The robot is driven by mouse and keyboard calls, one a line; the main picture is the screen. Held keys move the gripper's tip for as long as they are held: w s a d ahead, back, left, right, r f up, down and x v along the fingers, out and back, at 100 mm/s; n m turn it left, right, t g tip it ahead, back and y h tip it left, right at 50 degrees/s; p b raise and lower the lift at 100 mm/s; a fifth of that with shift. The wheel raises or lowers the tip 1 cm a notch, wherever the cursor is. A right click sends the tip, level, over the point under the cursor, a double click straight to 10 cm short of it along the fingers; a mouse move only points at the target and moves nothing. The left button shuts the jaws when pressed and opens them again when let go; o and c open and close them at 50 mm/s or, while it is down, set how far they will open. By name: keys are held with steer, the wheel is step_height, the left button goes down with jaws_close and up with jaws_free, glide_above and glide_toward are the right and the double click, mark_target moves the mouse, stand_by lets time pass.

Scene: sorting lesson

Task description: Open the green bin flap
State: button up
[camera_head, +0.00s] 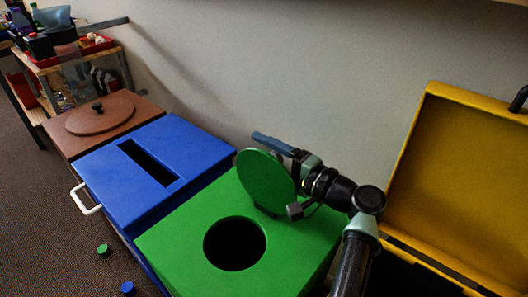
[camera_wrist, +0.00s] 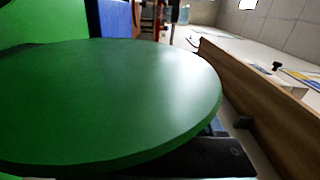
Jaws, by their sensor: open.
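The green bin (camera_head: 183,251) stands at the front centre in the head view, with a round dark hole in its top. Its round green flap (camera_head: 266,178) stands tilted up on its hinge at the back of the hole, so the hole is uncovered. My gripper (camera_head: 278,148) is behind the raised flap, on its wall side, open with nothing seen between its fingers. One finger shows above the flap's edge; the flap hides part of the gripper. In the wrist view the flap (camera_wrist: 110,100) fills much of the picture, close to a dark finger at the lower right.
A blue bin (camera_head: 205,158) with a slot and white handle stands left of the green one, then a brown bin (camera_head: 70,150) with a round lid. An open yellow case (camera_head: 460,180) stands right. Small green (camera_head: 103,250) and blue (camera_head: 128,288) pieces lie on the floor.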

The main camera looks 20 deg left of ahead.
steer(key=p+v, duration=0.2)
steer(key=v, duration=1.1)
steer(key=shift+w, duration=0.1)
